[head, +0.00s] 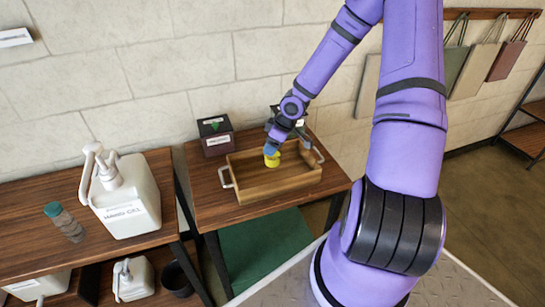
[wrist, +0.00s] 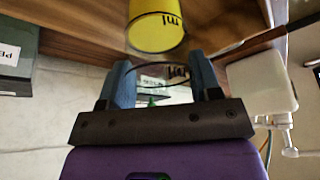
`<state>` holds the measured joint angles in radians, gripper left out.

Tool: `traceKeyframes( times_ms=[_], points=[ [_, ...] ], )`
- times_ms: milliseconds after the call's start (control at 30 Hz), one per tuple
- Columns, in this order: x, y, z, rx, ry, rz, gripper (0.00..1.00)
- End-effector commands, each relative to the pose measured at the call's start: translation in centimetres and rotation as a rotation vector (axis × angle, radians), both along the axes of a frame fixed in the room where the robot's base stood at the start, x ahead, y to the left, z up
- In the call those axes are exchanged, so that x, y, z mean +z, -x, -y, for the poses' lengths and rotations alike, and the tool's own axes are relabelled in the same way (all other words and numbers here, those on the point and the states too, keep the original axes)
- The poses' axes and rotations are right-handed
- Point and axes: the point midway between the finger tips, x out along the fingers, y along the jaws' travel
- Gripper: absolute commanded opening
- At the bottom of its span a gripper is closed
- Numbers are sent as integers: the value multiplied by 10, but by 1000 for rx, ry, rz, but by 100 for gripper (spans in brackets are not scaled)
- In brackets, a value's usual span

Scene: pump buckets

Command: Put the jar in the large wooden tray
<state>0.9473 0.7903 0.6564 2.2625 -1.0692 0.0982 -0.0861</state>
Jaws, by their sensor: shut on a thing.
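The jar (head: 271,160) is yellow with dark lettering. My gripper (head: 271,148), with blue fingers, is shut on it and holds it upright over the back part of the large wooden tray (head: 283,188). I cannot tell whether the jar's base touches the tray floor. In the wrist view the yellow jar (wrist: 156,32) shows just past the fingertips of my gripper (wrist: 161,62), with a see-through part between the fingers. The tray has metal handles at its two ends and stands on a small wooden table.
A dark box (head: 216,136) with a white label stands behind the tray at left. Bags (head: 475,68) hang on the right wall. The front of the tray looks clear.

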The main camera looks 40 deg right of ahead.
Motion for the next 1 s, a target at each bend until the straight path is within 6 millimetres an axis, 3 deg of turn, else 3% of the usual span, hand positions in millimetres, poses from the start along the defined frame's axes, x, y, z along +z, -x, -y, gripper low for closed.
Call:
traceKeyframes(
  times_ms=[333,633,1000],
  points=[
    [-18,0,0,1,0,0,16],
    [-45,-1,-1,1,0,0,16],
    [-50,0,0,0,0,1,16]
  ],
)
